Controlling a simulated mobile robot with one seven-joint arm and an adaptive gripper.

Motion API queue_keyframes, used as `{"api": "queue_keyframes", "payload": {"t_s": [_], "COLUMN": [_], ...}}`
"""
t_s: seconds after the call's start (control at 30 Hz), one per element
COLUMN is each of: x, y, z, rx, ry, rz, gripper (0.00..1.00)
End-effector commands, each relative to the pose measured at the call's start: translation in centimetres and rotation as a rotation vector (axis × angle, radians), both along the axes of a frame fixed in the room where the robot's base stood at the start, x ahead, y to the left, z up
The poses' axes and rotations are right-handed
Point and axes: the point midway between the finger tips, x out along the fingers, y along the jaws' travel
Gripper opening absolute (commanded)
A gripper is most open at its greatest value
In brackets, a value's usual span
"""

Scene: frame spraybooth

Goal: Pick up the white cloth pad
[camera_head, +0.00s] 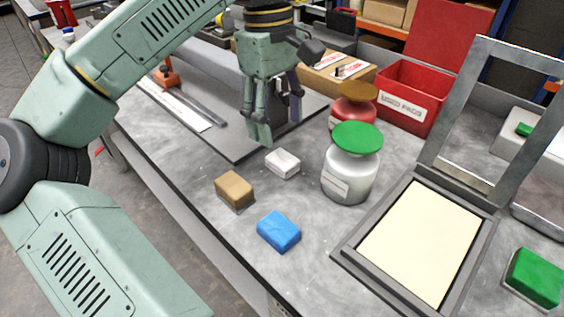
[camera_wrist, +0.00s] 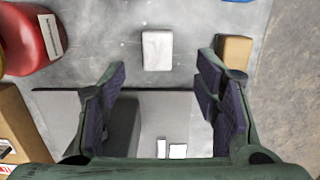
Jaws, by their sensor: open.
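The white cloth pad (camera_head: 282,163) is a small block lying flat on the grey table, between the brown pad and the white jar. In the wrist view the white pad (camera_wrist: 157,50) lies ahead of the fingertips, roughly midway between them. My gripper (camera_head: 270,125) is open and empty, above the table and behind the white pad in the head view. Its fingers also show in the wrist view (camera_wrist: 162,78), spread apart with bare table and mat between them. Nothing hides the white pad.
A brown pad (camera_head: 234,191) and a blue pad (camera_head: 279,231) lie near the white pad. A white jar with a green lid (camera_head: 349,175) stands at its right, with a red jar (camera_head: 353,108) behind. A red bin (camera_head: 405,97) and a framed screen (camera_head: 424,240) stand farther right.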

Motion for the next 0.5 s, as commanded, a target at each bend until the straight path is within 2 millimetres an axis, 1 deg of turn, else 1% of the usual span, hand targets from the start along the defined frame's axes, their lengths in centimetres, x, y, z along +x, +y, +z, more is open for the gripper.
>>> {"api": "queue_keyframes", "payload": {"t_s": [0.03, 0.1, 0.27, 0.37, 0.5], "x": [-0.1, -0.1, -0.2, -0.1, 0.0], "y": [-0.1, -0.2, -0.3, -0.3, -0.3], "z": [-0.8, -1.5, -2.4, -3.6, -5.8], "rx": [-0.003, -0.003, -0.004, -0.006, -0.004], "ry": [0.003, 0.0, 0.001, 0.001, 0.0], "rz": [-0.002, -0.002, -0.002, -0.003, 0.0], "gripper": [0.57, 0.57, 0.57, 0.57, 0.57]}}
